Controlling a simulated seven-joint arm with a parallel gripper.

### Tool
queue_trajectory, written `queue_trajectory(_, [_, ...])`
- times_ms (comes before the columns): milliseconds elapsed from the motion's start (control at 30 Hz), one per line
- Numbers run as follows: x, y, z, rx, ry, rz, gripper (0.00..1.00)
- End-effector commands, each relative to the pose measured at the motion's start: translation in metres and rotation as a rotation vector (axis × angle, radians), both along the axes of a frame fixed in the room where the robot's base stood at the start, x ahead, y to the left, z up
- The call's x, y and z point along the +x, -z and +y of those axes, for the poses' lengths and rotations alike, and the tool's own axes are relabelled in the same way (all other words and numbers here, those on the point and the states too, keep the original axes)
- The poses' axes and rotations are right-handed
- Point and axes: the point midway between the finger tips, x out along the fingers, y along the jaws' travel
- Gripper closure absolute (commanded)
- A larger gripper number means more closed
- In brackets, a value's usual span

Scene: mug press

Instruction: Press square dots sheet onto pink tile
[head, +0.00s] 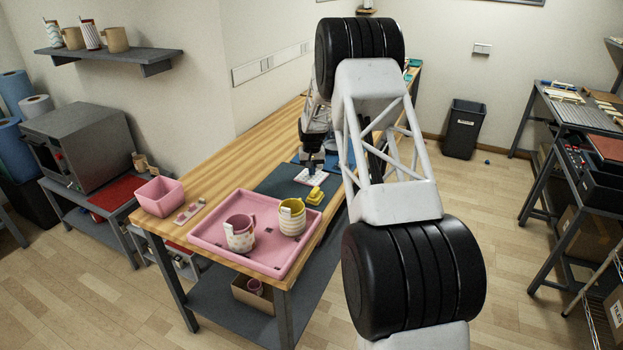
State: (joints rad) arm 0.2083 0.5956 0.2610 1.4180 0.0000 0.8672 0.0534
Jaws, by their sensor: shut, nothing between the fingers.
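My gripper (312,168) points down at the middle of the workbench, its fingers shut and empty. Its tips are right at or just above a small pale sheet (308,177) with dark marks. At this size I cannot tell whether the fingertips touch it, nor whether the marks are square dots. The sheet lies on a dark grey mat (270,184). A small pale pink piece with marks (187,213) lies at the left of the bench.
A yellow block (315,196) sits just in front of the sheet. A pink bin (160,196) stands at the left edge. The bench's back left is clear.

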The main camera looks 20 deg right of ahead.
Motion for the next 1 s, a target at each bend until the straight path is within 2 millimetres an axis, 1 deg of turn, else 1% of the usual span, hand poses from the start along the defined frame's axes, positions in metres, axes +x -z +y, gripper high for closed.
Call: queue_trajectory(1000, [-0.0001, 0.008, 0.0, 0.0, 0.0, 0.0, 1.0])
